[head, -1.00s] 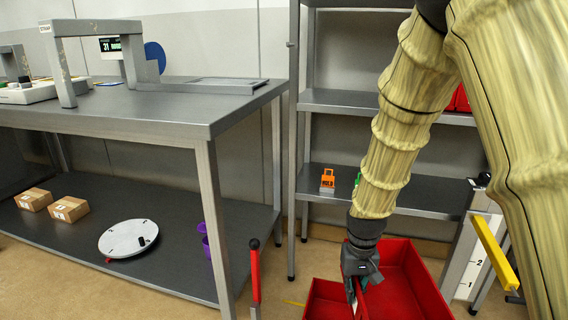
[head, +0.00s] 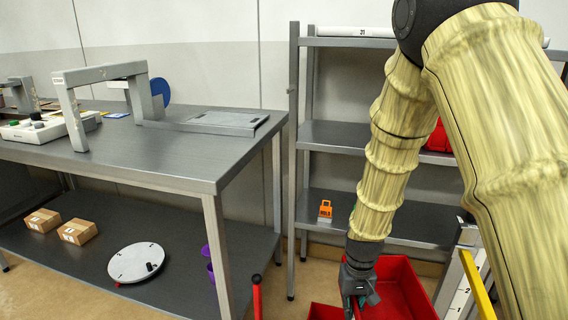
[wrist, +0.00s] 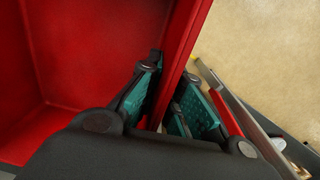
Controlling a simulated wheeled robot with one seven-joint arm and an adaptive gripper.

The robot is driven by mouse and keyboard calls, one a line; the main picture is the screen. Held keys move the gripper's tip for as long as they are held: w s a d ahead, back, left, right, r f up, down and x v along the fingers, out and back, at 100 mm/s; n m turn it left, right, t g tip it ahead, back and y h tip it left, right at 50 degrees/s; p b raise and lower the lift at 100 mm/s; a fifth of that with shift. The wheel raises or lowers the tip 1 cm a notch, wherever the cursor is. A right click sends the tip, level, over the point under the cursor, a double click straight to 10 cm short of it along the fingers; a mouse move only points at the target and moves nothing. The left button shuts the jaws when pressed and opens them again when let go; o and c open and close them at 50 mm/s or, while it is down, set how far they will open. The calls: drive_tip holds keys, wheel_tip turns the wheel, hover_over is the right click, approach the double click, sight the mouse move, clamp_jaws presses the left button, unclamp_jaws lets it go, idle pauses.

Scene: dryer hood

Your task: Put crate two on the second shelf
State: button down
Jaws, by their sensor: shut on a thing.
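A red crate (head: 398,288) stands low in front of the shelf unit in the head view, cut off by the bottom edge. My gripper (head: 356,302) is at its left side, pointing down. In the wrist view, my gripper (wrist: 176,104) is shut on an upright red wall, with one green pad on each side. The red crate's inside (wrist: 85,65) fills the left of that view and looks empty. More red (head: 324,312) shows left of my gripper; I cannot tell if it is the same crate. No crate number is readable. The grey shelf unit (head: 340,136) stands behind, partly hidden by my arm.
An orange HOLD tag (head: 325,210) stands on the lower shelf, and a red object (head: 438,138) is on the shelf above. A grey workbench (head: 150,150) fills the left. A red post (head: 257,296) stands by its corner. A yellow bar (head: 476,285) is at right.

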drive_tip(key=r+p, duration=0.4)
drive_tip(key=p, duration=0.2)
drive_tip(key=s+r+p, duration=0.1)
drive_tip(key=r+p, duration=0.4)
drive_tip(key=p, duration=0.2)
drive_tip(key=s+r+p, duration=0.1)
drive_tip(key=r+p, duration=0.3)
drive_tip(key=p, duration=0.2)
drive_tip(key=shift+d+r, duration=0.1)
drive_tip(key=shift+r, duration=0.05)
drive_tip(key=r+p, duration=0.1)
drive_tip(key=p, duration=0.2)
drive_tip(key=shift+s+r, duration=0.15)
drive_tip(key=shift+r, duration=0.2)
